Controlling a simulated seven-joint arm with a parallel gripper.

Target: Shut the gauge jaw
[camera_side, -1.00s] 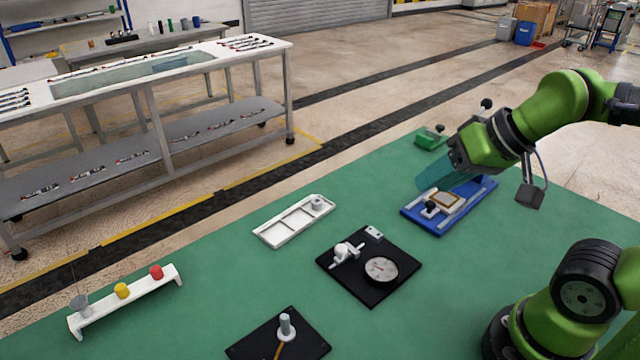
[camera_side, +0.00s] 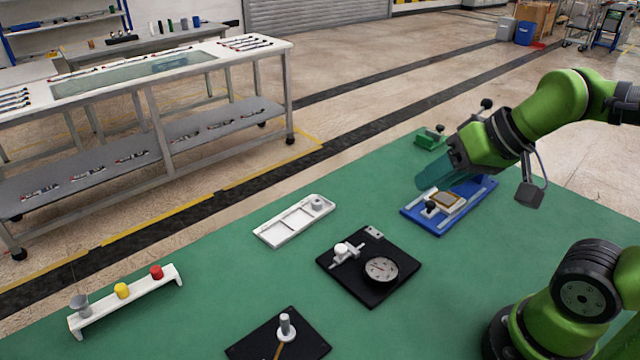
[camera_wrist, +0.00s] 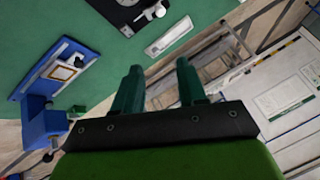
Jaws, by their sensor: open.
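The gauge (camera_side: 381,269) has a round dial on a black plate (camera_side: 352,287) in the middle of the green table. A white slider with a round knob, which looks like its jaw (camera_side: 343,252), sits left of the dial, near a small light block (camera_side: 374,232). I cannot tell how wide its gap is. My gripper (camera_side: 432,178) is in the air above and behind the blue fixture, apart from the gauge. In the wrist view my gripper (camera_wrist: 160,80) has two green fingers spread with nothing between them. The black plate (camera_wrist: 112,8) is cut off at the top there.
A blue fixture (camera_side: 470,207) with a framed tan piece lies below my gripper. A white tray (camera_side: 270,235) is left of the gauge, a black board with a peg (camera_side: 310,343) in front. A green block (camera_side: 428,139) stands behind. A white rack (camera_side: 110,307) is at left.

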